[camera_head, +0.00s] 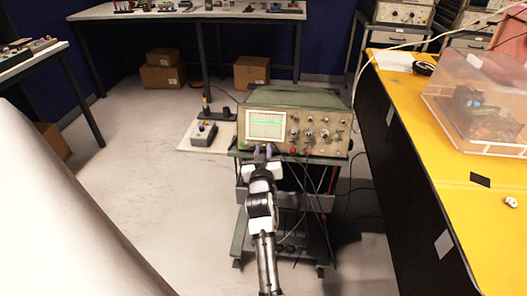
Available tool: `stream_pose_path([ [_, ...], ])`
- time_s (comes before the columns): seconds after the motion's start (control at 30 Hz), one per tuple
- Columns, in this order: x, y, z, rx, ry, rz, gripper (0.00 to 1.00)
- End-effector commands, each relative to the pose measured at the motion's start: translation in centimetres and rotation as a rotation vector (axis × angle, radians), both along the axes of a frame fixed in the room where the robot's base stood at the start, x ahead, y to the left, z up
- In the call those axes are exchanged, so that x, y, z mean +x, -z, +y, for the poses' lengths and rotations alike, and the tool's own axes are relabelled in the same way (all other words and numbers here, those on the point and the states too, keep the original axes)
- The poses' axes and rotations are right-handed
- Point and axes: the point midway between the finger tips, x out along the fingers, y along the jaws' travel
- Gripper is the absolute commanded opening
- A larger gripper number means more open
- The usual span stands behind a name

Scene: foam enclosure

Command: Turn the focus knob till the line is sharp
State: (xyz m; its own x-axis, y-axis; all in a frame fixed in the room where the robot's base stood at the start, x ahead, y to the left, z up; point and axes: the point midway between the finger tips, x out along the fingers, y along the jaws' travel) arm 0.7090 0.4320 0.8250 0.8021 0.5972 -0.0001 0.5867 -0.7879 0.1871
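An oscilloscope (325,117) with a green-grey case stands on a cart in the middle of the head view. Its lit screen (266,125) is at the left of the front panel and shows a pale greenish horizontal line; its sharpness is too small to judge. Several knobs (308,134) sit to the right of the screen. My gripper (263,149) is at the panel's lower edge, just below the screen. I cannot tell which knob is the focus knob, or whether the fingers touch one; the gripper covers that part of the panel.
The dark cart (240,235) carries the oscilloscope, and cables (318,180) hang from its front. A grey control box (203,134) sits on a pale board at the left. A yellow bench (440,185) with a clear plastic box (480,100) stands at the right.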

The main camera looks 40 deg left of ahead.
Motion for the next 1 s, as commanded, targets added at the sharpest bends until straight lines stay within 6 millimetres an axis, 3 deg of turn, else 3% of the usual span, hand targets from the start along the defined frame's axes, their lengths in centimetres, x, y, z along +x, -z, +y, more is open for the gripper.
stream_pose_path([
  [0.13,-0.02,0.00,-0.01,0.000,0.000,0.000,0.20],
  [0.3,-0.04,0.01,-0.02,0.000,0.000,0.000,0.00],
  [0.67,-0.10,0.39,0.05,0.034,0.012,0.019,0.00],
  [1.0,-0.19,0.74,0.22,0.214,0.079,0.127,0.00],
])
